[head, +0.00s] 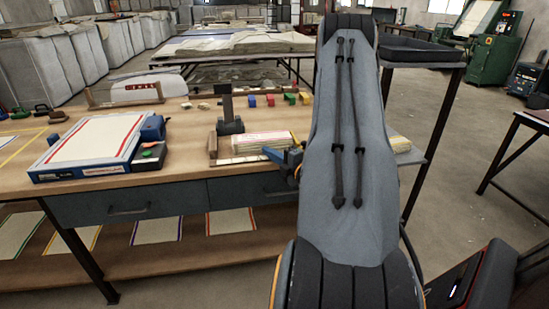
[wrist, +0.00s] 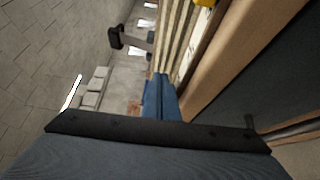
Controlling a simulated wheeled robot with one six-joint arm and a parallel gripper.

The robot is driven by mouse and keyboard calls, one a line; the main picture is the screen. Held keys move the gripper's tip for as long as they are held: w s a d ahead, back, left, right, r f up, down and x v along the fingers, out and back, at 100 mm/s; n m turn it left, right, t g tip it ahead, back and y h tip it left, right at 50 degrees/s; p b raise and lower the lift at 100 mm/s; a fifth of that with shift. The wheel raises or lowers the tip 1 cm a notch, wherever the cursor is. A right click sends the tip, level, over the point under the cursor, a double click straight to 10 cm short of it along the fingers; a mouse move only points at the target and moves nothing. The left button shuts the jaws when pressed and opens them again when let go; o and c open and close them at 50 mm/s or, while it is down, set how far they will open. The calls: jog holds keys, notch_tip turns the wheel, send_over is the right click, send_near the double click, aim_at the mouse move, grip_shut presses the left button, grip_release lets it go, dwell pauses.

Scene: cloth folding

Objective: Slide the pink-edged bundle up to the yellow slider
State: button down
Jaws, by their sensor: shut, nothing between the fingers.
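A stack of folded cloth with pinkish and greenish edges (head: 262,142) lies on a wooden rack (head: 222,161) at the bench's front. More cloth (head: 400,143) shows right of my arm; my arm hides what lies between. In the wrist view pale layered cloth (wrist: 180,38) runs along a wooden strip (wrist: 208,42). A yellow piece (wrist: 204,2), perhaps the slider, is cut off at the top edge. My gripper (head: 291,160) is shut and empty, at the right end of the left stack. Its blue fingers (wrist: 158,82) are close to the layers; contact cannot be told.
A dark upright post on a block (head: 229,112) stands behind the rack's left end. Several coloured blocks (head: 270,100) sit farther back. A blue board with red-striped cloth (head: 95,140) and a device with a green button (head: 150,152) stand at left. Bench (head: 190,140) between is clear.

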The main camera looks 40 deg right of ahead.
aim_at(270, 146)
jog(key=shift+w+d, duration=0.7)
jog(key=shift+w+d+f+b, duration=0.1)
jog(key=shift+w+d+b, duration=0.45)
jog(key=shift+w+d, duration=0.3)
jog(key=shift+s+a, duration=0.1)
jog(key=shift+a, duration=0.05)
